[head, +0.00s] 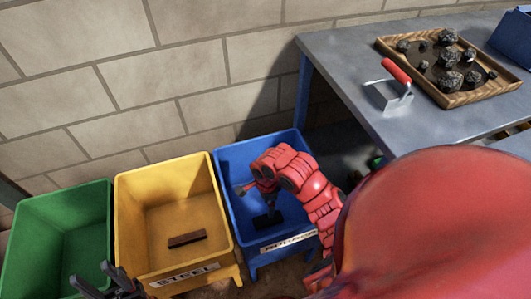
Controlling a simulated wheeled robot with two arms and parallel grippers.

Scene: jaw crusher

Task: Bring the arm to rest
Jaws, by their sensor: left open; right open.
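My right arm, red, reaches in from the lower right, and its gripper (258,188) is open over the blue bin (226,158). The gripper's fingers are small and dark, partly hidden by the wrist. A dark piece (267,219) lies below it in the bin; I see no hold on it. My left gripper (94,278) is open at the bottom edge, in front of the green bin (65,195) and the yellow bin (165,165). Only its black fingers show; the rest of that arm is out of view.
The yellow bin is labelled STEEL and holds a brown bar (187,239). A grey table (345,50) at upper right carries a wooden tray (465,101) of dark rocks and a red-handled metal tool (397,72). A block wall (180,60) stands behind the bins.

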